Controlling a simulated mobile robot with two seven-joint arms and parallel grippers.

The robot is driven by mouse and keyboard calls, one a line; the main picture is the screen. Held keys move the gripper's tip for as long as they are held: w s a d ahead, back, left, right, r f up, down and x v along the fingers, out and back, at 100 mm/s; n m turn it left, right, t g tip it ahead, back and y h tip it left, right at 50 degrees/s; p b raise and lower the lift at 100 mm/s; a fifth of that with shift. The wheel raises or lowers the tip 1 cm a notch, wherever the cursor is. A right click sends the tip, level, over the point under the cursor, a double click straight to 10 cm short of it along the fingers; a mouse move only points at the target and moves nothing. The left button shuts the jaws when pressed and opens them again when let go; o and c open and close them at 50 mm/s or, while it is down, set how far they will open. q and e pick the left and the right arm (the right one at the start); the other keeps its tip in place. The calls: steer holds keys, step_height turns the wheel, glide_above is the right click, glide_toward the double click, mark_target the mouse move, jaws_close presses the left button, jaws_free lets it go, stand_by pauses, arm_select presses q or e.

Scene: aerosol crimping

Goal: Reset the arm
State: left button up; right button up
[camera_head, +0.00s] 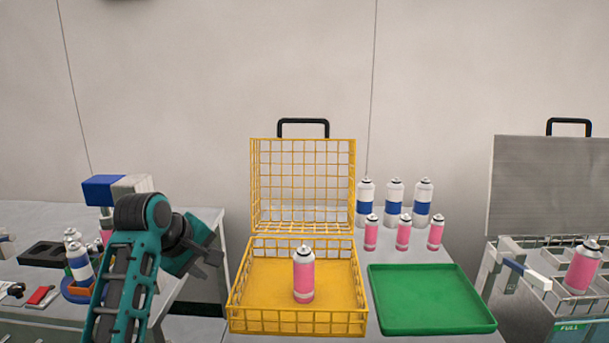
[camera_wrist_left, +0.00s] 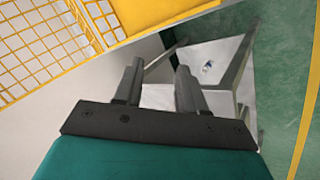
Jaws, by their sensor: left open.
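My left arm comes in from the left in the head view, raised and bent in front of the left table. Its gripper (camera_head: 211,256) is beside the yellow wire basket (camera_head: 240,290), to its left and apart from it. In the left wrist view the two fingers of the left gripper (camera_wrist_left: 158,88) stand apart with nothing between them. The corner of the yellow basket (camera_wrist_left: 150,12) shows at the top of that view. My right gripper is not in view.
A pink can (camera_head: 303,274) stands in the basket. Pink and blue-banded cans stand behind an empty green tray (camera_head: 430,300). At left are a crimping device (camera_head: 118,188), a black holder (camera_head: 45,254) and cans. At right, a wire case (camera_head: 545,185) holds a pink can (camera_head: 583,268).

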arm_select(q)
steer(key=s+a+f+m+g+y, duration=0.15)
steer(key=s+f+m, duration=0.35)
steer(key=s+f, duration=1)
steer(key=s+f+m+g, duration=0.2)
steer(key=s+m, duration=0.5)
steer(key=s, duration=1.4)
steer(key=w+d+f+t+h, duration=0.1)
steer(key=w+d+f+t, duration=0.1)
steer(key=w+f+t, duration=0.5)
step_height(320, 180, down, 2)
steer(key=shift+w+d+f+m, duration=0.1)
steer(key=shift+w+d+m, duration=0.1)
steer(key=shift+w+m, duration=0.15)
steer(key=shift+t, duration=0.25)
